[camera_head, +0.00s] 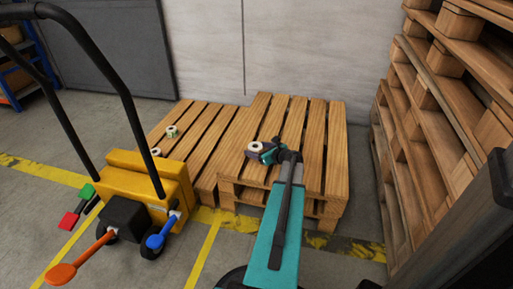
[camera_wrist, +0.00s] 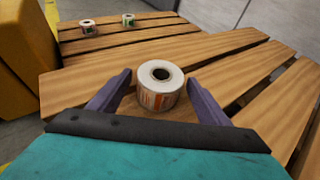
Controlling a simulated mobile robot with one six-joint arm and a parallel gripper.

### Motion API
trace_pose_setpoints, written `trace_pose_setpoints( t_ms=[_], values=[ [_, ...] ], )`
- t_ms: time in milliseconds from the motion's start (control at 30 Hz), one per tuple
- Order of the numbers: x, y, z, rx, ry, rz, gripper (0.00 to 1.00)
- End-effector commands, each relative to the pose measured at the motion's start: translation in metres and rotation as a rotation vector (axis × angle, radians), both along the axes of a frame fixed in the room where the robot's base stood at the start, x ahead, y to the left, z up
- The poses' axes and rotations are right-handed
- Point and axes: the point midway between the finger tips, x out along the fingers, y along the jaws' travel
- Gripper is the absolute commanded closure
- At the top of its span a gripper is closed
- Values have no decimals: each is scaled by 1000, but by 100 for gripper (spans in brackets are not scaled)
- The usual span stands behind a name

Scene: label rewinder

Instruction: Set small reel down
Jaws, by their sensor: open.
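A small label reel (camera_wrist: 160,86) with a white top, a dark core and orange print on its side stands upright on the slats of the near pallet (camera_head: 328,150). It also shows in the head view (camera_head: 255,147), at the tip of my arm. My gripper (camera_wrist: 157,90) is open, with one purple finger on each side of the reel. A gap shows between each finger and the reel. In the head view my gripper (camera_head: 265,152) is small and partly covers the pallet around the reel.
Two more reels stand on the lower pallet to the left, one farther back (camera_head: 171,131) and one nearer (camera_head: 156,152). A yellow machine with black handles (camera_head: 150,175) stands left of the pallets. Tall stacked pallets (camera_head: 440,110) rise on the right. A pale wall (camera_head: 300,50) stands behind.

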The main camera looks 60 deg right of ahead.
Motion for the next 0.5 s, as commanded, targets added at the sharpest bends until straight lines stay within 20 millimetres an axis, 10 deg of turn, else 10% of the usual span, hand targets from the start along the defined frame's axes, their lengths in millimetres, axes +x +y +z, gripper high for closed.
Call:
trace_pose_setpoints(
  t_ms=[500],
  values=[
    [-70,25,34,1,0,-1,29]
  ],
)
